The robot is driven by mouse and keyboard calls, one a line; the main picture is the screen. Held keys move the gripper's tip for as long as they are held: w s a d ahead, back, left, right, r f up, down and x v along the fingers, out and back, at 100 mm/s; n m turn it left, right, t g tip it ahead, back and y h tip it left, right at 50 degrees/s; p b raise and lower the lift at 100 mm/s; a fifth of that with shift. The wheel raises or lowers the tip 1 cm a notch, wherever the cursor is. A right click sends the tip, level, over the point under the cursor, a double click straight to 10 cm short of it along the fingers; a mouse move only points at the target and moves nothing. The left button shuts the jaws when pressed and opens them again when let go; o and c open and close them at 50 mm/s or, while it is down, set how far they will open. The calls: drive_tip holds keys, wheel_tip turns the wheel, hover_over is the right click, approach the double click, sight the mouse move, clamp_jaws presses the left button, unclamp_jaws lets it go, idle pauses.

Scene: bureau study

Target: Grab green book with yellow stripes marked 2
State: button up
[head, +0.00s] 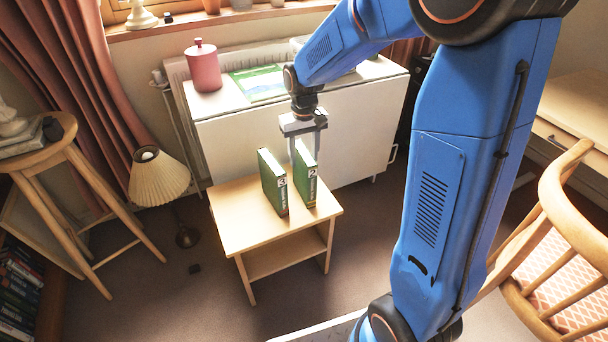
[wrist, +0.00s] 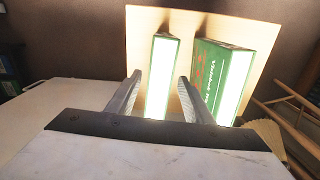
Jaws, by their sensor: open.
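Two green books with pale page edges stand upright and apart on a small wooden table (head: 238,222). The left book (head: 271,182) has a white label that looks like a 2. The right book (head: 305,176) also has a white label, too small to read surely. Yellow stripes are not clear on either. My gripper (head: 306,155) is open, pointing down, its fingers on either side of the right book's upper part. In the wrist view my gripper (wrist: 160,98) has that book (wrist: 162,75) between its fingers; the other book (wrist: 225,80) with red marks stands to the right, outside them.
A white cabinet (head: 240,140) stands close behind the table, with a pink jar (head: 203,67) and a green picture (head: 258,83) on top. A lamp (head: 158,177) and a stool (head: 68,130) are at left, a wooden chair (head: 560,200) at right.

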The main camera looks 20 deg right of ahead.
drive_tip(key=f, duration=0.5)
drive_tip(key=shift+w+d, duration=0.1)
drive_tip(key=shift+w, duration=0.1)
drive_tip(key=shift+r, duration=0.1)
clamp_jaws()
